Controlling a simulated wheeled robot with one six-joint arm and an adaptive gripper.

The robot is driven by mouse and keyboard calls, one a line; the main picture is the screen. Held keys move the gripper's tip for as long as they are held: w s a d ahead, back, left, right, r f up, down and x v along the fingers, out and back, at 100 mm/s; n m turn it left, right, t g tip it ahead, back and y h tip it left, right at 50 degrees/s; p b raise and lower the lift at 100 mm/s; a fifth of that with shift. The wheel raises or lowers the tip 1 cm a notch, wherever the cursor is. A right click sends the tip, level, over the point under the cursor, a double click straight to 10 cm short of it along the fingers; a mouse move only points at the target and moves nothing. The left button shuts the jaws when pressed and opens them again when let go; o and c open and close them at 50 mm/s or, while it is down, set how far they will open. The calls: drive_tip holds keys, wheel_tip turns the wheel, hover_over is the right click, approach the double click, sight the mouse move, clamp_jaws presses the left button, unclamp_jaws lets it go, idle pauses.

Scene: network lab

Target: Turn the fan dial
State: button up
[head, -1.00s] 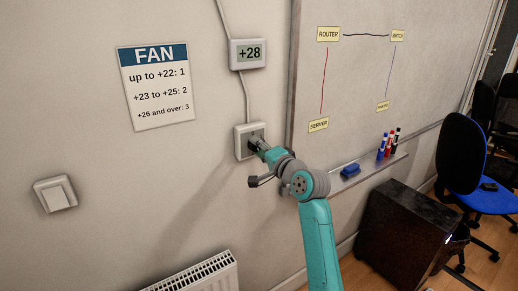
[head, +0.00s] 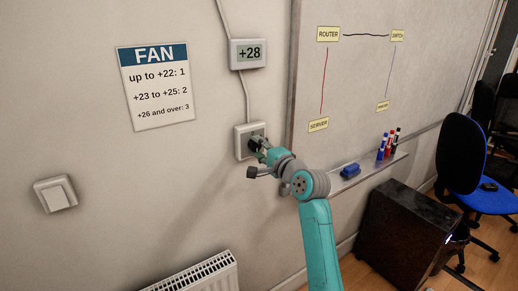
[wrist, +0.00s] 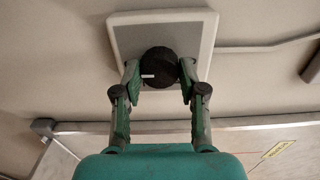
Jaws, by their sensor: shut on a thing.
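The fan dial (wrist: 160,66) is a round black knob on a square white wall box (wrist: 122,38). A short white mark on the knob points left in the wrist view. My gripper (wrist: 160,76) is shut on the knob, with one green finger on each side. In the head view the wall box (head: 241,133) sits below the cable, and my gripper (head: 258,146) covers most of the knob. The FAN sign (head: 156,87) reads up to +22: 1, +23 to +25: 2, +26 and over: 3.
A whiteboard (head: 355,85) begins just right of the box. Its ledge (head: 370,172) holds a blue eraser (head: 350,170) and several markers (head: 388,145). A light switch (head: 55,194) and a radiator (head: 190,278) are to the left and below.

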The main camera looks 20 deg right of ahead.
drive_tip(key=shift+f, duration=0.1)
drive_tip(key=o, duration=1.1)
drive_tip(key=shift+o, duration=0.2)
drive_tip(key=v, duration=1.2)
